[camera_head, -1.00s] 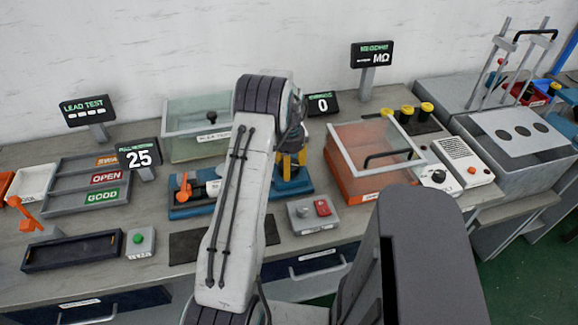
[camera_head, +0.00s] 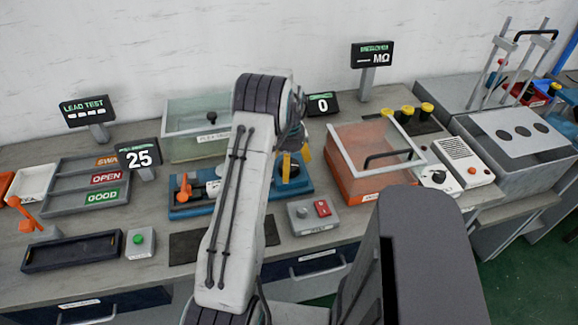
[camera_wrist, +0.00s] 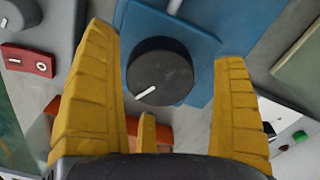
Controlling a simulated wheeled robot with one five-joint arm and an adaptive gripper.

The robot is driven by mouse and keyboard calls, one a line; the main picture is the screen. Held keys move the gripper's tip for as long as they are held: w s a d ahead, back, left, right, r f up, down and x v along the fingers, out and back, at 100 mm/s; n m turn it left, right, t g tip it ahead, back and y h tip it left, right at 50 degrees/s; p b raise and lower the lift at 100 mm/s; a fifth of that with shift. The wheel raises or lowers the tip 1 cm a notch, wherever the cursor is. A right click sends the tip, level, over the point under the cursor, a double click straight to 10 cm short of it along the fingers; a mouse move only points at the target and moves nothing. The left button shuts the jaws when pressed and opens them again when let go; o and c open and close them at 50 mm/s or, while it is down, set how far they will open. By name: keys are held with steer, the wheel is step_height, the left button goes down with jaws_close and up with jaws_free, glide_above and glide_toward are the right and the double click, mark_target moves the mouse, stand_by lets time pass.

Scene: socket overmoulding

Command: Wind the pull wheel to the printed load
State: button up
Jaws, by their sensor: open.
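The pull wheel is a dark round knob (camera_wrist: 160,68) with a white pointer line, on a blue base (camera_wrist: 205,40). In the wrist view its line points to the lower left. My gripper (camera_wrist: 167,45) is open, with one yellow finger on each side of the wheel. I see gaps between the fingers and the wheel; height above it is unclear. In the head view my gripper (camera_head: 295,160) is over the right end of the blue base (camera_head: 303,187), partly hiding the wheel. A small display (camera_head: 322,104) reads 0. Another display (camera_head: 139,157) reads 25.
An orange lever (camera_head: 184,186) stands on the left part of the blue base. A grey box with a red switch (camera_head: 323,208) stands in front. A clear-lidded orange box (camera_head: 370,175) is close on the right. A clear-lidded bin (camera_head: 197,145) is behind.

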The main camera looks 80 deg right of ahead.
step_height(320, 180, up, 11)
stand_by(0.5)
steer(key=shift+r+n, duration=0.1)
steer(key=shift+n, duration=0.2)
stand_by(0.5)
steer(key=a+f+n, duration=0.2)
steer(key=f, duration=0.1)
steer(key=a+f+n, duration=0.1)
steer(key=f, duration=0.1)
steer(key=shift+w+a+y, duration=0.1)
steer(key=shift+a+y, duration=0.05)
steer(key=shift+y, duration=0.25)
steer(key=w+a+r+n+t, duration=0.1)
steer(key=w+a+r+n, duration=0.4)
steer(key=a, duration=1.1)
steer(key=w+a+r+n+t, duration=0.1)
steer(key=w+a+r+n, duration=0.4)
steer(key=a, duration=1.1)
steer(key=w+a+r+n+t, duration=0.2)
steer(key=w+a+r+n, duration=0.3)
steer(key=w+a+n, duration=0.5)
steer(key=shift+a+r+h, duration=0.2)
steer(key=shift+a+h, duration=0.2)
steer(key=shift+a, duration=2.55)
steer(key=shift+d, duration=0.15)
